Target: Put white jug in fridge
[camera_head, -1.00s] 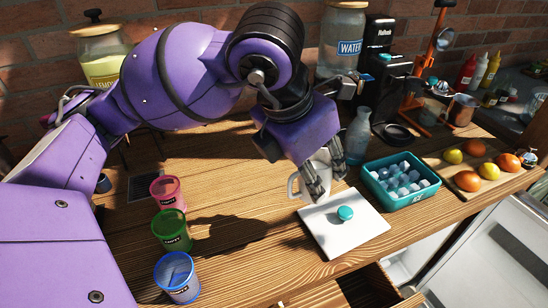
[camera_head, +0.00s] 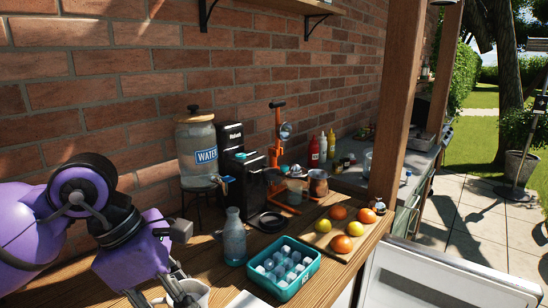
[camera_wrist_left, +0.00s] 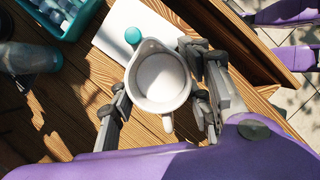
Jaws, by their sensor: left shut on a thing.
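The white jug (camera_wrist_left: 160,80) is upright between the fingers of my left gripper (camera_wrist_left: 165,105) in the left wrist view, seen from above into its open top. The gripper is shut on it, fingers on both sides. In the head view my left gripper (camera_head: 160,292) is at the bottom edge, and only part of the jug (camera_head: 194,292) shows. I cannot tell whether the jug is off the table. The fridge (camera_head: 440,278) appears as a white panel and edge at the lower right, mostly cut off. My right gripper is not in view.
A teal ice crate (camera_head: 285,291), a blue-grey bottle (camera_head: 234,240) and a board with fruit (camera_head: 345,258) stand right of the jug. A water dispenser (camera_head: 197,150) and a black coffee machine (camera_head: 240,180) are behind. A white board (camera_wrist_left: 118,30) with a teal lid (camera_wrist_left: 133,36) lies beside the jug.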

